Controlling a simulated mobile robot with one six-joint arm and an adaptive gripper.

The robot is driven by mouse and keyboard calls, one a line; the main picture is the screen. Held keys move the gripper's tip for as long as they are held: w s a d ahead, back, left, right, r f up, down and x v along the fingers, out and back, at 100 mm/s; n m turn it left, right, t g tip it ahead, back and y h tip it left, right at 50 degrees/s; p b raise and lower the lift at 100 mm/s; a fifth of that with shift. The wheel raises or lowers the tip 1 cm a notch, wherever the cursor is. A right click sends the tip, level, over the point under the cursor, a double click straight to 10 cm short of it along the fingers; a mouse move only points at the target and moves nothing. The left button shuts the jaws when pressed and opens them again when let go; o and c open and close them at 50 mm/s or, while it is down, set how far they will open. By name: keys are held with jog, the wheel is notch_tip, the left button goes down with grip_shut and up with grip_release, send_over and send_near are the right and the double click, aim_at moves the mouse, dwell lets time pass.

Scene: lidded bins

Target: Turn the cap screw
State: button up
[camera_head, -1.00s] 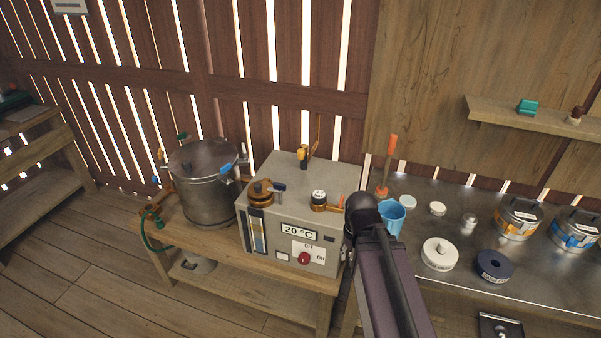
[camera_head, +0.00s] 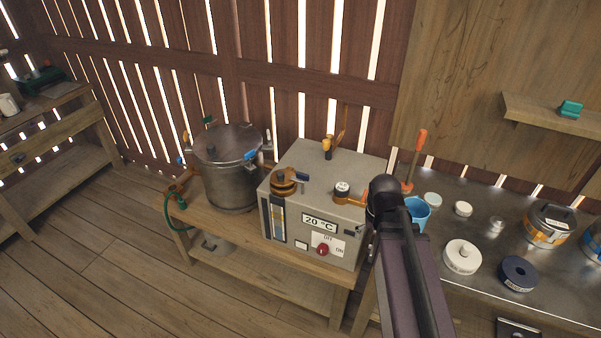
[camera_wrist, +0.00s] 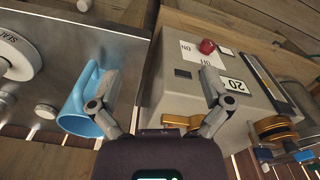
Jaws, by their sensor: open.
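A grey machine box (camera_head: 325,184) with a "20 °C" display stands on a wooden bench. On its top are a brass fitting with a black-and-white cap (camera_head: 342,187), a stacked brass fitting with a dark blue lever (camera_head: 284,180) and a yellow-black fitting (camera_head: 327,147). I cannot tell which part is the cap screw. In the wrist view my gripper (camera_wrist: 158,88) is open and empty, its fingers spread over the gap between the machine and the blue cup (camera_wrist: 88,105). A brass part (camera_wrist: 180,121) shows by the right finger. In the head view my arm hides the gripper.
A lidded metal pot (camera_head: 228,175) stands left of the machine. On the metal table to the right are the blue cup (camera_head: 418,212), a white disc (camera_head: 462,257), a dark blue disc (camera_head: 518,273) and lidded tins. The floor (camera_head: 110,255) at left is clear.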

jog(key=w+a+r+m+p, duration=0.1)
jog(key=w+a+r+p, duration=0.3)
jog(key=w, duration=0.3)
jog(key=w+a+r+m+p, duration=0.1)
jog(key=w+a+r+p, duration=0.25)
jog(key=w, duration=0.25)
notch_tip(320, 180, up, 7)
jog(key=m+p, duration=0.2)
jog(key=p, duration=0.5)
send_over(303, 174)
jog(key=shift+w+a+r, duration=0.1)
jog(key=shift+w+r, duration=0.05)
jog(key=shift+w, duration=0.1)
jog(key=shift+b, duration=0.35)
notch_tip(303, 174, down, 14)
jog(key=b, duration=1.3)
jog(key=shift+r, duration=0.1)
jog(key=c, duration=1.1)
